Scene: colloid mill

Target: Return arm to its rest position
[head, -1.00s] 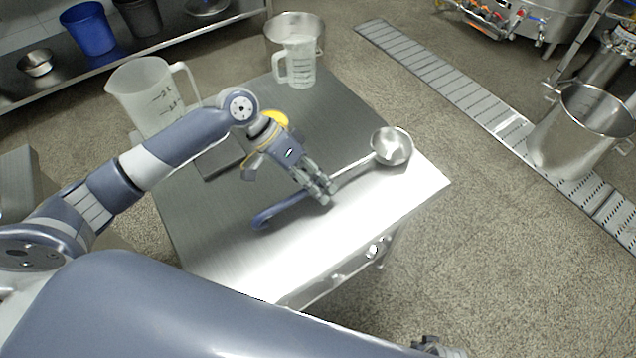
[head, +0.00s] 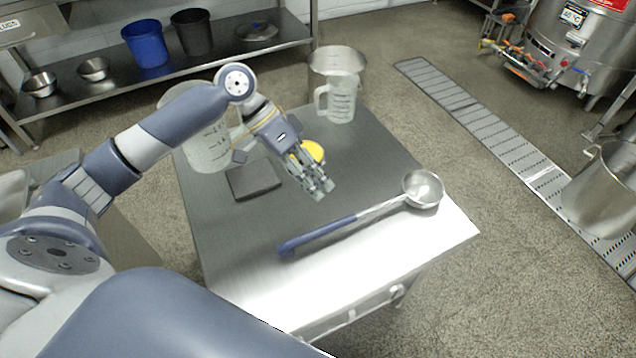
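My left arm comes in from the left over the steel table (head: 240,285). My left gripper (head: 322,190) is above the table, apart from the ladle and behind its handle in the picture. Its fingers point down to the right and hold nothing that I can see. The fingertips are close to each other, and I cannot tell whether they touch. A ladle (head: 330,229) with a blue handle and a round steel bowl lies on the table. My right gripper does not show.
A shelf with buckets (head: 146,44) stands behind. A floor drain (head: 480,122) runs right.

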